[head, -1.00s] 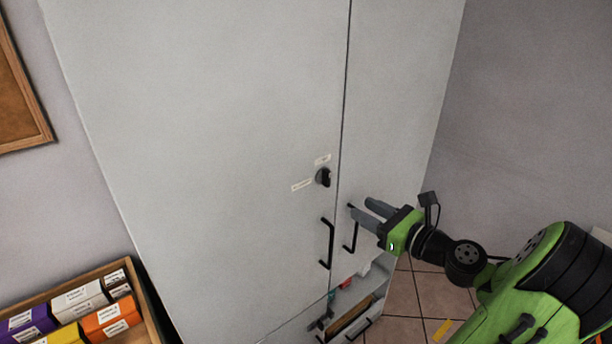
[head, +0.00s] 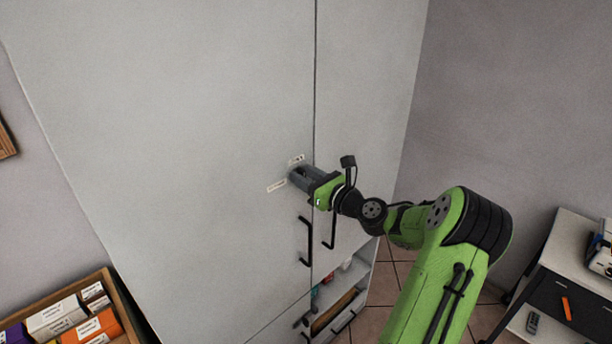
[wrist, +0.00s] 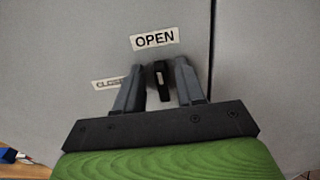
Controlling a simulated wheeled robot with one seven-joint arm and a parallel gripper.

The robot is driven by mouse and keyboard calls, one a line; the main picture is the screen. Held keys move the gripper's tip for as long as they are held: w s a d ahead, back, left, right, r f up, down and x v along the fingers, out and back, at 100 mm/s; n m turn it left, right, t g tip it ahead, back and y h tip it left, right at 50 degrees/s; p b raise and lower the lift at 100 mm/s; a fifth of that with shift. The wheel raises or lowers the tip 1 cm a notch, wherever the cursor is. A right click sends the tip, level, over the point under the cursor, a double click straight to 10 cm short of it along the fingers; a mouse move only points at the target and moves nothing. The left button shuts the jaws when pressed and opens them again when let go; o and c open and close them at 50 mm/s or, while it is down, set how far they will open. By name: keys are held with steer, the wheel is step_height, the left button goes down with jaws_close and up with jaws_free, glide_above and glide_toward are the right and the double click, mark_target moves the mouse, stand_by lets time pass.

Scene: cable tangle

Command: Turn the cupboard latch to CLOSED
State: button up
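The black latch (wrist: 161,80) is on the pale grey cupboard door (head: 190,150), near the seam between the doors. It stands upright, in line with the OPEN label (wrist: 155,40) above it. The CLOSED label (wrist: 104,83) lies to its left, partly covered by a finger; it also shows in the head view (head: 277,186). My gripper (wrist: 158,78) has one finger on each side of the latch, with small gaps visible, so it looks open around it. In the head view my gripper (head: 296,176) hides the latch.
Two black bar handles, left (head: 307,241) and right (head: 330,230), sit below the latch. An open shelf (head: 345,280) is underneath. A box of cartons (head: 125,300) stands at lower left, and a small table (head: 575,235) at right. The door around the latch is clear.

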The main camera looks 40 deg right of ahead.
steer(key=shift+s, duration=0.1)
jaws_close()
steer(key=shift+n, duration=0.4)
steer(key=shift+a+f+n+b, duration=0.25)
steer(key=shift+n+b, duration=1.4)
steer(key=shift+n, duration=1.2)
steer(key=shift+a+f+n+b, duration=0.2)
steer(key=shift+n+b, duration=1.4)
steer(key=shift+n, duration=1.2)
steer(key=shift+a+f+n+b, duration=0.2)
steer(key=shift+n+b, duration=1.45)
steer(key=shift+n, duration=1.2)
steer(key=shift+d, duration=0.1)
